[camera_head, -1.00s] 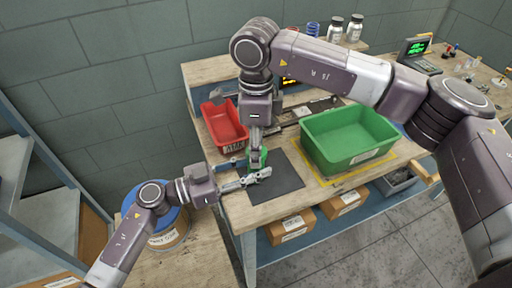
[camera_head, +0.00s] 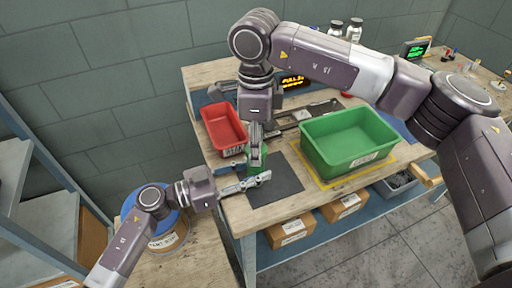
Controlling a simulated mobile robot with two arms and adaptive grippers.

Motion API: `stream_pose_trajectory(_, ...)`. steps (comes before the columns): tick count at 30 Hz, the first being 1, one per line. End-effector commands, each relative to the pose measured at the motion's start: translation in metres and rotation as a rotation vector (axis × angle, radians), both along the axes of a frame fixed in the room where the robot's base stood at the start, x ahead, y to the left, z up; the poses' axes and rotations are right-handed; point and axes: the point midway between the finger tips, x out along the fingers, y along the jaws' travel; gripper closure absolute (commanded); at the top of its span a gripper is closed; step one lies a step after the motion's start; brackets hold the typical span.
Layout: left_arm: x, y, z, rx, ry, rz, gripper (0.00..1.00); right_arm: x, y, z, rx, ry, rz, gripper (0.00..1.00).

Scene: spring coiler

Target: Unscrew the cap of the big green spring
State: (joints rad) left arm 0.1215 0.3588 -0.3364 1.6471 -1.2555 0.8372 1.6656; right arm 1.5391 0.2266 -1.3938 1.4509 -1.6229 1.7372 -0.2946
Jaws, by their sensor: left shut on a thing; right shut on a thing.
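My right gripper (camera_head: 256,155) comes down from above and is shut at the spring's top. The cap is too small and too covered to make out, but the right gripper sits where the top end is. My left gripper (camera_head: 258,181) reaches in from the left, low down, and is shut around the spring's lower part. The two grippers are close together, right above left.
A red bin (camera_head: 224,125) stands behind on the left. A large green bin (camera_head: 350,142) stands on a yellow-edged area to the right. Cardboard boxes (camera_head: 290,230) sit on the shelf below the bench.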

Motion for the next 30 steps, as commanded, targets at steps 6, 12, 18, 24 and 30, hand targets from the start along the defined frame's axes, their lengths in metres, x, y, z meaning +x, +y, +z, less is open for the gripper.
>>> stream_pose_trajectory(6, 0.0, 0.0, 0.001, -0.001, 0.0, 0.0, 1.0, 0.0, 0.0, 0.001, 0.0, 0.0, 0.0, 0.93)
stream_pose_trajectory(12, 0.0, 0.0, 0.001, -0.001, 0.0, 0.0, 1.0, 0.0, 0.0, 0.005, 0.001, -0.001, 0.0, 0.93)
stream_pose_trajectory(18, 0.0, 0.0, 0.001, -0.001, 0.0, 0.0, 1.0, 0.001, 0.0, 0.027, 0.001, -0.003, 0.0, 0.93)
stream_pose_trajectory(24, 0.0, 0.0, 0.001, -0.001, 0.0, 0.0, 1.0, 0.001, -0.001, 0.041, 0.0, 0.0, 0.005, 0.93)
stream_pose_trajectory(30, 0.0, 0.0, 0.001, -0.001, 0.0, 0.0, 1.0, 0.009, -0.021, 0.025, 0.002, 0.003, 0.123, 0.93)
